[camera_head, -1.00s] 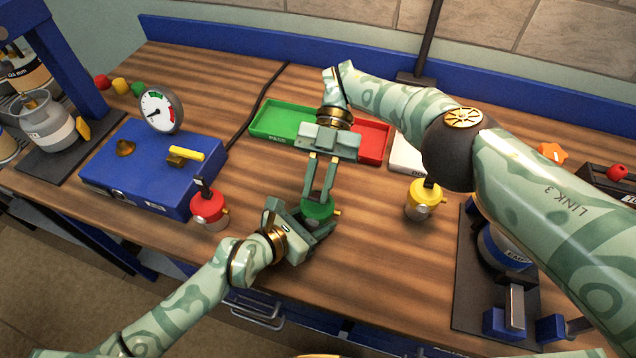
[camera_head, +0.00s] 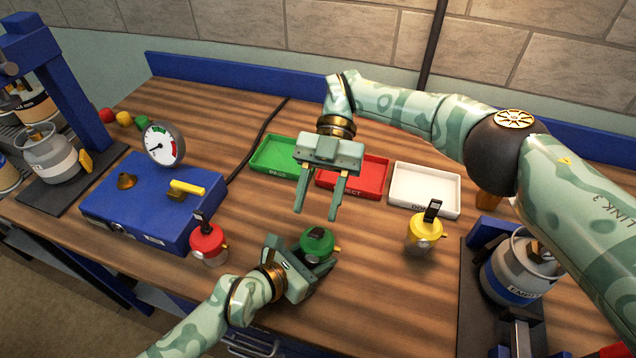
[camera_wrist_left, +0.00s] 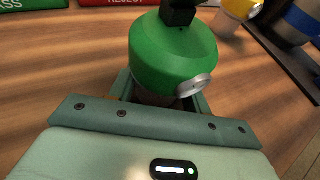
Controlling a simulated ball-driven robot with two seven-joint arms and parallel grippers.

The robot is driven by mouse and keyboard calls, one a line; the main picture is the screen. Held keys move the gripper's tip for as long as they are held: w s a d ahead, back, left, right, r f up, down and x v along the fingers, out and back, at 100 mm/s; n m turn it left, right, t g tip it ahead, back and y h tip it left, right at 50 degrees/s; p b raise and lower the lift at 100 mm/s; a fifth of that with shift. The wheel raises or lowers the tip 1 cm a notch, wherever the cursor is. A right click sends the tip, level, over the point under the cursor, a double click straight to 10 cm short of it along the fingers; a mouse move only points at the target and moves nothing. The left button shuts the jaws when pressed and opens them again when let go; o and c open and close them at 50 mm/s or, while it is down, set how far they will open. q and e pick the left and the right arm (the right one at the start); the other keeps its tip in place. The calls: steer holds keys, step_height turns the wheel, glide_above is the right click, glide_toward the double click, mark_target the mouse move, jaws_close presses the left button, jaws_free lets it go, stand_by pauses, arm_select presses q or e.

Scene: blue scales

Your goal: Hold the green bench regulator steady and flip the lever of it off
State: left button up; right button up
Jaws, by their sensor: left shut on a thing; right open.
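The green bench regulator (camera_head: 319,243) stands upright on the wooden bench near its front edge. Its short black lever (camera_head: 317,232) lies low across the top in the head view; in the left wrist view only part of the lever (camera_wrist_left: 180,13) shows at the upper edge. My left gripper (camera_head: 312,264) is shut around the lower body of the green regulator, which also fills the middle of the left wrist view (camera_wrist_left: 172,50). My right gripper (camera_head: 316,211) is open and empty, behind and above the regulator, apart from it.
A red regulator (camera_head: 208,243) stands to the left and a yellow one (camera_head: 424,233) to the right, both with raised levers. Green (camera_head: 257,167), red (camera_head: 374,187) and white (camera_head: 450,205) trays lie behind. A blue gauge box (camera_head: 125,180) stands at left.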

step_height(320, 180, up, 4)
steer(key=shift+r, duration=0.1)
